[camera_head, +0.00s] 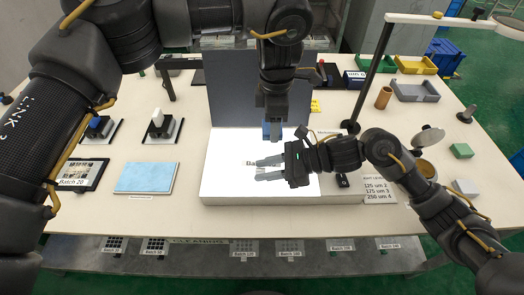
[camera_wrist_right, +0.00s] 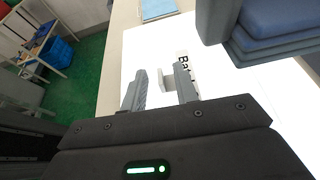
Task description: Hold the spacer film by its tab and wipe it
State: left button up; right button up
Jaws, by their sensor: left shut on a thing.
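My left gripper (camera_head: 273,118) points down at the back of the lit white panel (camera_head: 225,180) and is shut on a blue thing (camera_head: 266,131), mostly hidden by the gripper. A large blue-grey layered shape (camera_wrist_right: 270,30), probably the same thing, fills the top right of the right wrist view. My right gripper (camera_head: 256,169) is open over the panel, its fingers pointing left. In the right wrist view a small pale grey block (camera_wrist_right: 167,78) shows between its fingers (camera_wrist_right: 160,88), beside a label (camera_wrist_right: 183,58) starting "Ba". I cannot make out the spacer film's outline.
A light blue cloth-like sheet (camera_head: 146,177) and a framed batch card (camera_head: 80,174) lie left of the panel. Two black stands carry a blue (camera_head: 97,124) and a white piece (camera_head: 157,118). A dark upright board (camera_head: 235,90) stands behind the panel. A tan cylinder (camera_head: 383,97) stands right.

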jog(key=shift+v, duration=4.5)
